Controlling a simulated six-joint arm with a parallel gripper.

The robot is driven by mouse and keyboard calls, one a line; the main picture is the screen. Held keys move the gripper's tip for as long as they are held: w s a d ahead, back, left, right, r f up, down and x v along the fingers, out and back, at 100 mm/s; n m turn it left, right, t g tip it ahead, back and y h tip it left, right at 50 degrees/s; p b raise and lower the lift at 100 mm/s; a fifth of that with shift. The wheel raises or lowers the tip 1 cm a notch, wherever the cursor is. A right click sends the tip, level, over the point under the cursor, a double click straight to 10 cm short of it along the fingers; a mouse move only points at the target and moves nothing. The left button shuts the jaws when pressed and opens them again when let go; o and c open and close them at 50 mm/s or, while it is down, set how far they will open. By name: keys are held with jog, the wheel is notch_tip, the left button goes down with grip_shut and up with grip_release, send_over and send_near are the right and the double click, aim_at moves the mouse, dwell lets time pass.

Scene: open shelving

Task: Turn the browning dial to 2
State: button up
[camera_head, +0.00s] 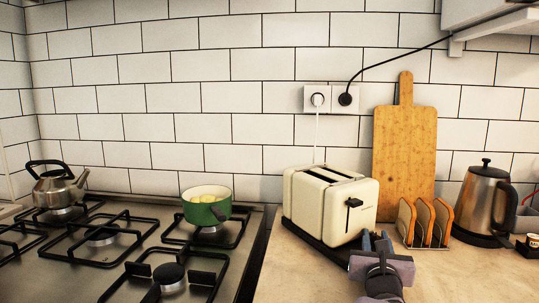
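A cream toaster (328,205) stands on the counter against the tiled wall. Its black lever (353,203) is on the end that faces me, high up. I cannot make out the browning dial or its numbers; my gripper covers the lower right part of that end. My gripper (377,239) is right at the toaster's lower right front, with its blue-grey fingers pointing toward the toaster. The fingers look slightly apart, but I cannot tell what, if anything, is between them or whether they touch the toaster.
A toast rack with bread slices (424,222) stands close to the right of my gripper. A wooden board (404,140) leans on the wall behind. A kettle (484,203) is at far right. The hob (75,277) with a green pot (206,210) is left. The front counter is clear.

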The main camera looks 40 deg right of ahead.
jog(key=shift+s+r+n+t+y+p, duration=0.2)
jog(key=shift+n+t+y+p, duration=0.5)
jog(key=shift+p, duration=2.65)
jog(key=shift+d+t+y+p, duration=0.15)
jog(key=shift+t+y+p, duration=0.2)
jog(key=shift+p, duration=0.7)
